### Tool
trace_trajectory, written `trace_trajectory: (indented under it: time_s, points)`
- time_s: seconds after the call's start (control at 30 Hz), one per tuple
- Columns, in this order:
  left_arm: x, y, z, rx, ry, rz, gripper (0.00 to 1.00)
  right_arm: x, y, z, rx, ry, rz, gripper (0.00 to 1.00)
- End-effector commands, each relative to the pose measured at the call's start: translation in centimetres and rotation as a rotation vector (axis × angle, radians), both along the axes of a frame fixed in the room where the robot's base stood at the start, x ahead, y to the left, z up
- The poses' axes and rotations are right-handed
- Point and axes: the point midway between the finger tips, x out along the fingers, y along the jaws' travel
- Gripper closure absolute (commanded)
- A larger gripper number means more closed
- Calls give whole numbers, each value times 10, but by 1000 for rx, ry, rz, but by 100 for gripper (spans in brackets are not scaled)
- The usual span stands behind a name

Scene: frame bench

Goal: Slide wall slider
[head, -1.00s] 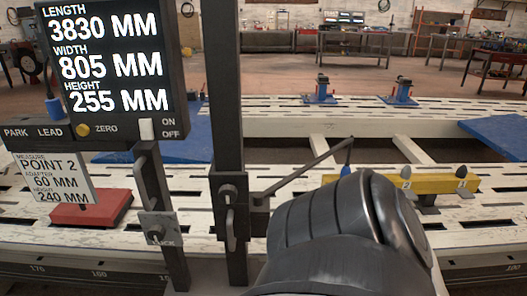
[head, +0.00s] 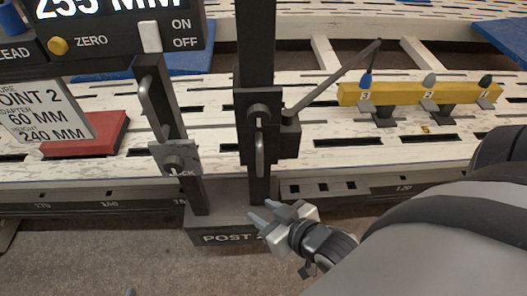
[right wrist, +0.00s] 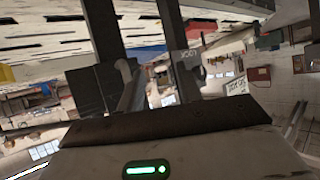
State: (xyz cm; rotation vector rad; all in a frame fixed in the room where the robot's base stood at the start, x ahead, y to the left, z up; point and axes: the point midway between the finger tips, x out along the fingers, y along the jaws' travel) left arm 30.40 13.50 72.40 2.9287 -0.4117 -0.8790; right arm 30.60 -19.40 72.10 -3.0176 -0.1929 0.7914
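A dark carriage with a handle (head: 262,135) sits on the upright post (head: 258,60), with a thin arm reaching to the upper right. A second handle (head: 153,110) is on the thinner bar at the left, above a grey lock plate (head: 176,158). My right gripper (head: 266,213) is in front of the post's foot, below the carriage. Its two fingers stand apart with nothing between them. In the right wrist view the dark carriage (right wrist: 92,92) and lock plate (right wrist: 187,65) show ahead. A small grey tip at the head view's bottom edge may be my left gripper.
A display box (head: 100,30) hangs at the upper left, with a measure card (head: 45,112) below it. A yellow bar (head: 415,95) with numbered tips lies on the white bench at right. A red block (head: 90,135) is at left. Grey floor is clear in front.

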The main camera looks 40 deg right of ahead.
Motion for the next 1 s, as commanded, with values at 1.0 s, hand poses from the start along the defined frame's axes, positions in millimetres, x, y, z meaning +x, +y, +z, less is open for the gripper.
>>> trace_trajectory:
  time_s: [1.0]
  points:
    - [1, -1, -7, -24, -13, 6, 65, 38, -68, 30, 0, -519, -87, 65]
